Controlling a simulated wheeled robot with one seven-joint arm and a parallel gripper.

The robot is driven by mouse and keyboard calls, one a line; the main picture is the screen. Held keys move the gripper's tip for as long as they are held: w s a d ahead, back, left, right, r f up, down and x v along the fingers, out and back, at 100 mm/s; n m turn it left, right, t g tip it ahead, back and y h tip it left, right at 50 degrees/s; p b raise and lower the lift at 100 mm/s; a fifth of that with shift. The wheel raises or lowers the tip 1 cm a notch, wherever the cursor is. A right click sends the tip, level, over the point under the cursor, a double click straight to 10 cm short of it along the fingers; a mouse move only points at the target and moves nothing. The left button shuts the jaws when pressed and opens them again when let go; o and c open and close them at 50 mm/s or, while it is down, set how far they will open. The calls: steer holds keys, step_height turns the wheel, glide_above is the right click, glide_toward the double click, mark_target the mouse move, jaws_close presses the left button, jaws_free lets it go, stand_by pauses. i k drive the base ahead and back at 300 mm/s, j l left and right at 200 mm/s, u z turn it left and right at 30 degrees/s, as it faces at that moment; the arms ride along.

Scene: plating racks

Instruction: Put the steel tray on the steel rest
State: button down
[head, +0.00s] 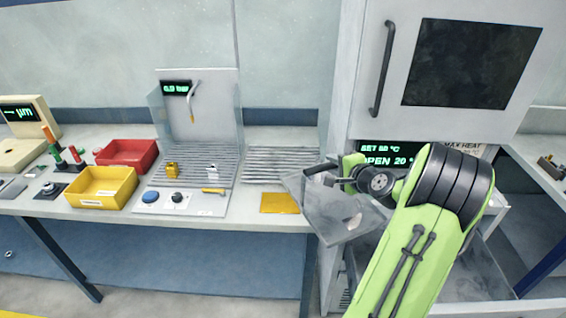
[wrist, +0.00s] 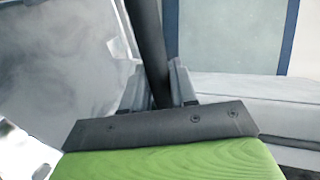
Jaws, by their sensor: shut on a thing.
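The steel tray (head: 335,222) is a grey, shiny sheet-metal piece that hangs tilted in front of the bench's right end. My gripper (head: 343,178) is at the tray's upper edge, shut on a dark bar that looks like the tray's handle. In the wrist view the dark bar (wrist: 148,40) runs between the fingers of my gripper (wrist: 157,88), and the grey tray surface (wrist: 60,60) fills the left side. The steel rest appears to be the ribbed steel surface (head: 280,163) on the bench, left of the tray and apart from it. My gripper hides part of the tray.
A tall oven cabinet (head: 365,60) stands right of the bench. An orange plate (head: 279,203) lies at the bench's front edge. A rinse station (head: 206,100) with a guard stands left of the ribbed surface. Yellow (head: 103,200) and red (head: 142,150) bins are farther left.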

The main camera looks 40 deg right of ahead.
mark_target(297, 165)
steer(key=i+l, duration=0.2)
steer(key=i, duration=0.3)
steer(key=i+l, duration=0.25)
steer(key=i, duration=0.2)
